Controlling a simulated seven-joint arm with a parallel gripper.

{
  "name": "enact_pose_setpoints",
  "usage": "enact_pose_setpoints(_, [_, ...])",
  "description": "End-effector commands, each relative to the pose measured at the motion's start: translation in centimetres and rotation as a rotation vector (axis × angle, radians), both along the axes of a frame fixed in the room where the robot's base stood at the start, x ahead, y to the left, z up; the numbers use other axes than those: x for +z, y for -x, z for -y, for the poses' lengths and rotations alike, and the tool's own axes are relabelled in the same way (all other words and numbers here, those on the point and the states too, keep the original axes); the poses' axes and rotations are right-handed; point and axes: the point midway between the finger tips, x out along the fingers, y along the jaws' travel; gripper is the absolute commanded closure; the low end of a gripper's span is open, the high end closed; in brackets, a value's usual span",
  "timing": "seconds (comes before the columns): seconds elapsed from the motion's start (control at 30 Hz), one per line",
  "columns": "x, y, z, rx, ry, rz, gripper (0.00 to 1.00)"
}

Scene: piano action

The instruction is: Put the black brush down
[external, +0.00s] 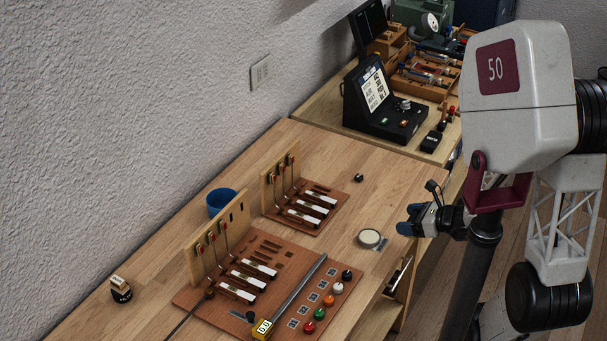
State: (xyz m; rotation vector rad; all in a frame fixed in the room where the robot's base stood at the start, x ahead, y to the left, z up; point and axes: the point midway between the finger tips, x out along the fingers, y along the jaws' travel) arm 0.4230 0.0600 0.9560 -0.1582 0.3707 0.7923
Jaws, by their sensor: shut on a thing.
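My gripper (410,222), with blue-tipped fingers, is at the right, by the front edge of the wooden bench and above it. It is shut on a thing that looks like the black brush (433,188). A dark slim piece with a thicker end sticks up at the fingers, tilted. Its lower part is hidden by the gripper, and its bristles are too small to make out. I cannot tell exactly how far the gripper is above the bench.
A round pale-topped tin (369,238) lies left of my gripper. A brown board (190,297) with key models, colored knobs and a ruler fills the front. A blue cup (221,201) stands behind. A black display device (384,103) stands farther back. Bare bench (335,160) lies between.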

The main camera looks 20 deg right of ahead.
Motion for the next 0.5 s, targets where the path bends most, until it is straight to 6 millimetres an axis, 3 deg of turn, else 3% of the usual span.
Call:
enact_pose_setpoints(0.2, [-0.3, 2.0, 0.1, -0.014, 0.0, 0.0, 0.48])
enact_pose_setpoints(0.5, [-0.5, 2.5, 0.1, -0.017, 0.0, 0.0, 0.48])
